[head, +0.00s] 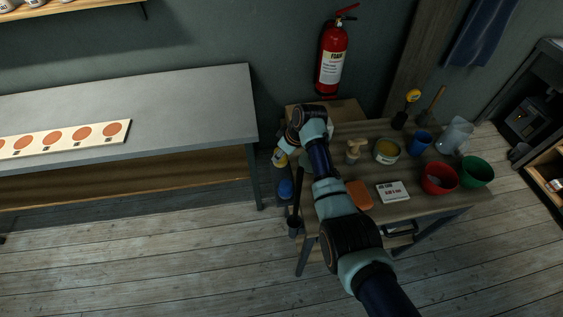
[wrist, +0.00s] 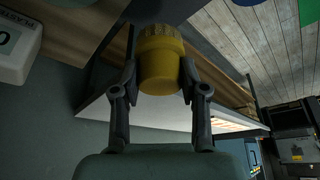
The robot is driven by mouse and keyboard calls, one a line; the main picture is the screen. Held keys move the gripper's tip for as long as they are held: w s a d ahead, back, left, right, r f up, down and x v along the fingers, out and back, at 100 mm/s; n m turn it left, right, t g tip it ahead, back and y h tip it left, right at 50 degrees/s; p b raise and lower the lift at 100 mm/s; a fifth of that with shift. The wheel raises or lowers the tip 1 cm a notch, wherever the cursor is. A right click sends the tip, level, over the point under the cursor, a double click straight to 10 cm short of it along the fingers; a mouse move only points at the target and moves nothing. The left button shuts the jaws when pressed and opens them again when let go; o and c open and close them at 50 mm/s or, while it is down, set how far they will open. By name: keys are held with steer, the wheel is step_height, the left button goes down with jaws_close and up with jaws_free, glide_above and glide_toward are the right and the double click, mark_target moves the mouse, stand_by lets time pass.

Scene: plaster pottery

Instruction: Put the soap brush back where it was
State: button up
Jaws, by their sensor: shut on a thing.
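My gripper (wrist: 160,76) is shut on a yellow cylindrical thing (wrist: 161,58) with a ribbed end. It may be the soap brush; I cannot tell for sure from its shape. In the head view a small yellow patch (head: 280,160) shows at my gripper, beside the left end of the wooden worktable (head: 433,203). My arm hides part of that end. A pale wooden piece (head: 353,150) stands on the table, right of my arm.
A grey-topped bench (head: 200,105) stands left. A fire extinguisher (head: 332,58) hangs behind.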

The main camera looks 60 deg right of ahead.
mark_target(282, 160)
steer(key=shift+f+b, duration=0.6)
steer(key=shift+f, duration=1.5)
steer(key=shift+f, duration=0.15)
steer(key=o, duration=1.1)
steer(key=p+v, duration=0.3)
steer(key=v, duration=0.9)
steer(key=shift+p, duration=0.4)
